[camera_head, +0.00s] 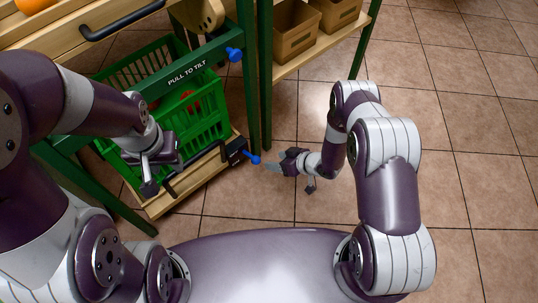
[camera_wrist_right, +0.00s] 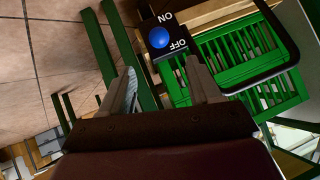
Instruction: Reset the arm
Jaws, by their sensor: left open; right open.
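My left gripper (camera_head: 158,170) is over the front part of the green crate (camera_head: 212,112), with its fingers apart and nothing seen between them. My right gripper (camera_head: 278,166) is over the floor, just right of a black switch box (camera_head: 235,151) with a blue knob (camera_head: 253,159). In the right wrist view, the two fingers (camera_wrist_right: 163,85) are spread and empty. The blue knob (camera_wrist_right: 160,37) and its ON/OFF box (camera_wrist_right: 172,50) show beyond the fingertips. Both arms are bent in front of my body.
A green-framed stand with a "PULL TO TILT" bar (camera_head: 187,73) surrounds the crate. A second blue knob (camera_head: 234,54) is on that bar. A wooden shelf with brown boxes (camera_head: 295,30) is behind. The tiled floor (camera_head: 470,130) at the right is clear.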

